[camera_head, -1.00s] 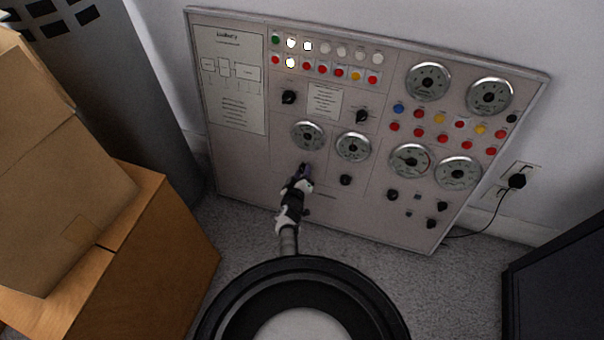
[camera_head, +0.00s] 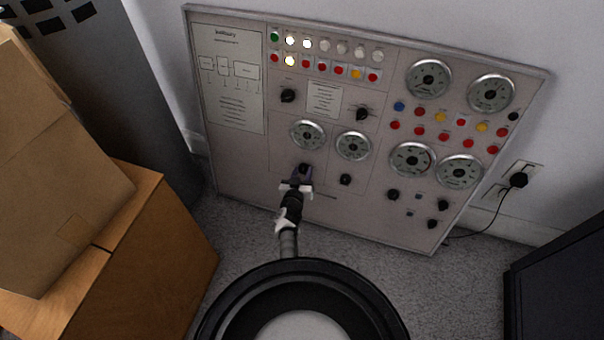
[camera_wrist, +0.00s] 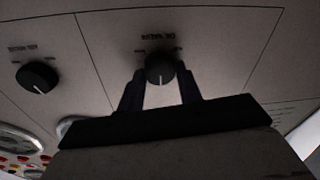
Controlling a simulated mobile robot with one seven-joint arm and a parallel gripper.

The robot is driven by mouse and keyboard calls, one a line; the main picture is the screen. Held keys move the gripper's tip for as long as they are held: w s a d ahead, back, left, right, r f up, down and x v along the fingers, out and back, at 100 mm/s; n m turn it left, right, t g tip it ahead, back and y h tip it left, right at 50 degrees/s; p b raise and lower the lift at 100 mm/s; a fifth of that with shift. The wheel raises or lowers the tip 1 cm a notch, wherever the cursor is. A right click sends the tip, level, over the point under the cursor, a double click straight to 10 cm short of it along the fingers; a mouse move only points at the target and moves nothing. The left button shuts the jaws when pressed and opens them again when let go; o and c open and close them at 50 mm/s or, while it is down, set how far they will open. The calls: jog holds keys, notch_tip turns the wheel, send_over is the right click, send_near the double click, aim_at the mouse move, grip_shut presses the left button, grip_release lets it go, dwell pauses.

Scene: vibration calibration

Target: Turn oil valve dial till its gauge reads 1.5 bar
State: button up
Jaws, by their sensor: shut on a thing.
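The dial in my gripper is a round black knob with a white pointer line, low on the grey control panel (camera_head: 330,215). In the wrist view the dial (camera_wrist: 160,66) sits between my two dark fingers, and its label is upside down and blurred. My gripper (camera_wrist: 162,80) is shut on the dial. In the head view my gripper (camera_head: 302,174) covers most of the dial. A round gauge (camera_head: 308,134) with a dark centre is right above it. Its needle and numbers are too small to read.
A second black knob (camera_head: 345,180) is to the right, under another gauge (camera_head: 353,146). More gauges, knobs and coloured buttons fill the panel's right half. Cardboard boxes (camera_head: 70,190) stand at left, a dark cabinet (camera_head: 560,280) at right. Carpet (camera_head: 245,235) shows in front.

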dwell(0.4)
jog(key=o, duration=1)
jog(key=shift+s, duration=0.1)
